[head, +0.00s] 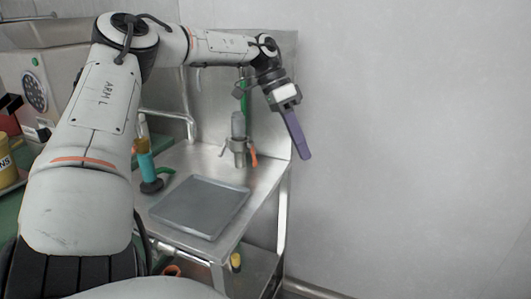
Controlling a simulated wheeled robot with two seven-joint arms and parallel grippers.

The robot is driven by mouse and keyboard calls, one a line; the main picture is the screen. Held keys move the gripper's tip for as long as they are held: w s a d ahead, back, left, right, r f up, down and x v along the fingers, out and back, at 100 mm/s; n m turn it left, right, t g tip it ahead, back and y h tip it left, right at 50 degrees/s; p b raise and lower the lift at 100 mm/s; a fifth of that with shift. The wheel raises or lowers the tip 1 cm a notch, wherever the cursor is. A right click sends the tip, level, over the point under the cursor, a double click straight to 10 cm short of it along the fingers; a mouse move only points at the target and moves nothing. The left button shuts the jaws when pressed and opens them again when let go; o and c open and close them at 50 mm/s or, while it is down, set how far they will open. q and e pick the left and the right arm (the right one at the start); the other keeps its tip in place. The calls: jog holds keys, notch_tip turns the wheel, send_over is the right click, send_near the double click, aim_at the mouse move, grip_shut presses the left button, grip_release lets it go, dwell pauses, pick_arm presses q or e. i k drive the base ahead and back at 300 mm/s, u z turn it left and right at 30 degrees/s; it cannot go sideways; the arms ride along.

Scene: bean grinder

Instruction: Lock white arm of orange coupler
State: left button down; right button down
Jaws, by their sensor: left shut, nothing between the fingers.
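A metal coupler (238,147) with orange parts stands at the back of the steel counter. An orange lever (254,157) sticks out and down on its right side. My left gripper (304,154) has purple fingers that point down and right. It is shut and empty, in front of the wall to the right of the coupler in the picture, apart from it. My right gripper is out of view.
A grey tray (203,207) lies on the steel counter (190,158). A green hose (243,95) hangs behind the coupler. The wall (420,130) at right is bare.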

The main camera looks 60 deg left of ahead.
aim_at(220, 154)
jog(key=u, duration=0.9)
jog(key=i, duration=1.45)
jog(key=u, duration=0.8)
